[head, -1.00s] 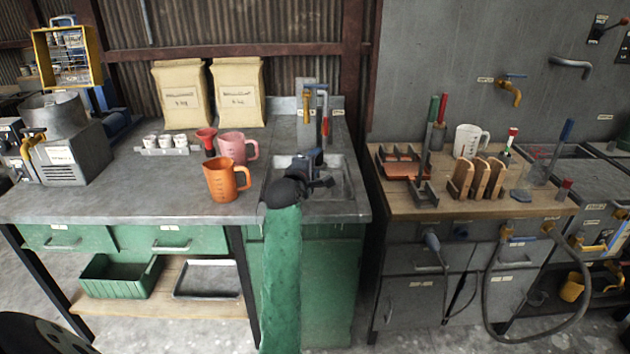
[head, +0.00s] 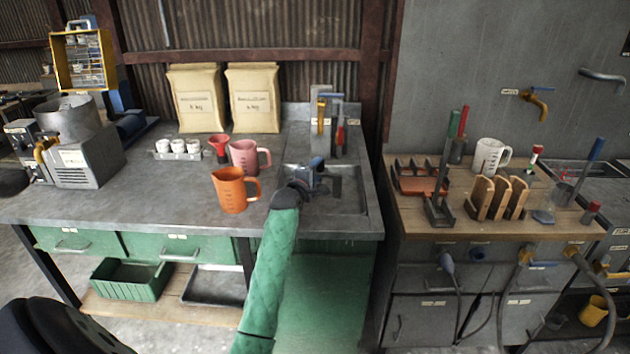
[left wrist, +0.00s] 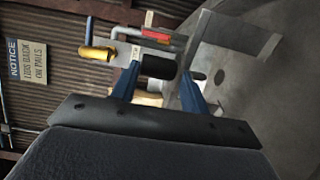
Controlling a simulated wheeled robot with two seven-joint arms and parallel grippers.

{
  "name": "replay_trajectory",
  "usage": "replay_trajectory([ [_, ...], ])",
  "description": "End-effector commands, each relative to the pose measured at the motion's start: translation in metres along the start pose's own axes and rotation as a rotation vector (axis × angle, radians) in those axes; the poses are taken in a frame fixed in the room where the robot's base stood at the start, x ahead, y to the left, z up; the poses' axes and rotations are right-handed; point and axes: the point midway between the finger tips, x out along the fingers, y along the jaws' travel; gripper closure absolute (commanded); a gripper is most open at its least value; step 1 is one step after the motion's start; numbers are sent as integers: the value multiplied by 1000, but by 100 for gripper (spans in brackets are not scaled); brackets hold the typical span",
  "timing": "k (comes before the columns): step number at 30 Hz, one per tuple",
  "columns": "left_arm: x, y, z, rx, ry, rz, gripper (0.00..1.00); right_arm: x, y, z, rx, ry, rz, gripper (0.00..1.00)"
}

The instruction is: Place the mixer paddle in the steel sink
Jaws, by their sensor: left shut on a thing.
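My left gripper (head: 318,172), at the end of the green-sleeved arm, is over the left part of the steel sink (head: 352,204) in the head view. Its blue fingers also show in the left wrist view (left wrist: 160,82), shut on a dark cylindrical piece (left wrist: 158,66), which I take to be part of the mixer paddle. The rest of the paddle is mostly hidden by the gripper. I cannot tell whether it touches the sink. The grey sink interior (left wrist: 240,52) shows at the right of the wrist view. My right gripper is not in view.
An orange jug (head: 231,190), a pink jug (head: 243,154) and a red funnel (head: 219,146) stand left of the sink. A tap (head: 321,116) rises behind it. Right of a gap is a wooden-topped bench (head: 455,224) with racks and a white jug (head: 489,155).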

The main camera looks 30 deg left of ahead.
Motion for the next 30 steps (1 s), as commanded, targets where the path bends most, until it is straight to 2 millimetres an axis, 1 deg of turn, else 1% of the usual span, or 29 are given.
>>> replay_trajectory([
  [5,5,-6,-5,0,0,0,96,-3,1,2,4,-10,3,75],
  [12,4,-35,-6,1,1,-1,96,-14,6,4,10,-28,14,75],
  [15,4,-42,-6,0,1,0,96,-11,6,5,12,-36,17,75],
  [19,4,-44,-5,0,1,2,96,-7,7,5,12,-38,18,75],
  [27,4,-46,-6,0,1,1,96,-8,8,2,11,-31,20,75],
  [28,4,-47,-5,0,1,0,49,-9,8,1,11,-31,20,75],
  [30,4,-47,-5,0,1,0,35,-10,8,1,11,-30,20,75],
])
